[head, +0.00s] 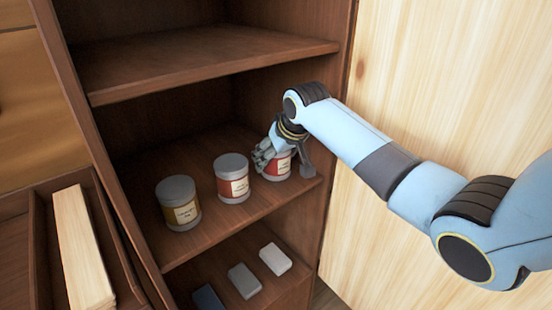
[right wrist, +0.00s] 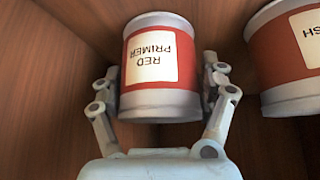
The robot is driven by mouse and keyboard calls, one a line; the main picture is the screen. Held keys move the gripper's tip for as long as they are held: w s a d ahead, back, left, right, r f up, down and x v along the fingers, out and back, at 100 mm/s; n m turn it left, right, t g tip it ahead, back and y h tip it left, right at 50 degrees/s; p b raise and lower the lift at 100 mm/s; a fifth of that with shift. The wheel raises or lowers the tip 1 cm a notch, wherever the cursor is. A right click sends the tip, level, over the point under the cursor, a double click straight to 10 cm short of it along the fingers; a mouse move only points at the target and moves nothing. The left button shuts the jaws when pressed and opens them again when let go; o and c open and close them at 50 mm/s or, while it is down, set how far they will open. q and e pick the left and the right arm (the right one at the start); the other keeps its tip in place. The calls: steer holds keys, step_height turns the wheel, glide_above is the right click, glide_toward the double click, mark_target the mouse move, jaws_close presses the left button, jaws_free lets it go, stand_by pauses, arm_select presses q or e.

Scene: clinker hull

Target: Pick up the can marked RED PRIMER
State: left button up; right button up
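The can marked RED PRIMER (right wrist: 160,72) has a red band, a cream label and grey metal ends. In the right wrist view it sits between the two fingers of my right gripper (right wrist: 163,90), its label upside down in the picture. The fingers are close along both sides of the can; whether they press on it is hard to tell. In the head view the same can (head: 277,166) stands at the right end of the middle shelf, partly hidden by my right gripper (head: 285,160). My left gripper does not show.
A second red-banded can (head: 232,180) stands just left of it, and a yellow-labelled can (head: 178,203) farther left. The cabinet side wall is close on the right. Several blocks (head: 244,281) lie on the shelf below. A pale wooden bar (head: 82,245) lies in a tray at left.

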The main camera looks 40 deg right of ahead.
steer(key=c, duration=0.7)
steer(key=shift+o, duration=0.2)
steer(key=shift+r, duration=0.1)
